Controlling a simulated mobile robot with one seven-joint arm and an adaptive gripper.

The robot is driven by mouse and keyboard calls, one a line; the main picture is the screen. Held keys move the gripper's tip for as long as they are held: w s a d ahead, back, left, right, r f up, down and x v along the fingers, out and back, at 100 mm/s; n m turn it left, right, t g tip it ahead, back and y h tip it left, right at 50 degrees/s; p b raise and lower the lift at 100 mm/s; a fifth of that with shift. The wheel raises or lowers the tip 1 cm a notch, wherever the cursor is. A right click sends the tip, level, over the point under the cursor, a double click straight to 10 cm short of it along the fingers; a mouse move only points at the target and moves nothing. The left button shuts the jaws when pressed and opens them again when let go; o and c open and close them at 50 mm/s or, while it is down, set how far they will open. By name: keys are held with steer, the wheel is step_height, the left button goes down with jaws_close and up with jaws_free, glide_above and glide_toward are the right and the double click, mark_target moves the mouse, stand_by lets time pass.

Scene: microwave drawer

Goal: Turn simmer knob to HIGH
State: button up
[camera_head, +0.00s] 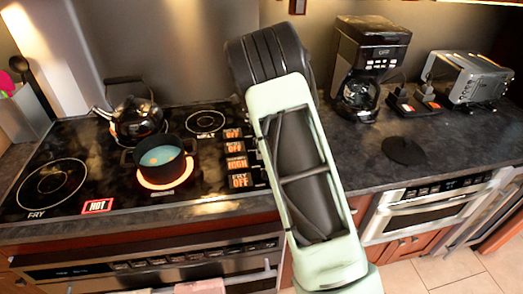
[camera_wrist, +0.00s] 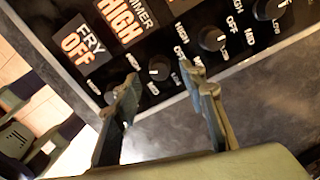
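The simmer knob (camera_wrist: 160,68) is black and round with a white pointer mark, second from the left in its row. The simmer display (camera_wrist: 121,18) reads HIGH; in the head view the HIGH display (camera_head: 237,163) is lit orange. My gripper (camera_wrist: 161,84) is open in the wrist view, with one finger on each side of the simmer knob in the picture. I see no finger closed on the knob and cannot tell how near it is in depth. In the head view my arm hides the gripper and knobs.
A neighbouring knob (camera_wrist: 212,38) is close to the right finger; another lies partly behind the left finger. The FRY display (camera_wrist: 84,40) reads OFF. A pot (camera_head: 160,158) sits on a glowing burner, with a kettle (camera_head: 139,116) behind. A coffee maker (camera_head: 370,55) stands at right.

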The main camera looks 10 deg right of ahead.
step_height(320, 180, up, 10)
steer(key=shift+f, duration=0.15)
stand_by(0.3)
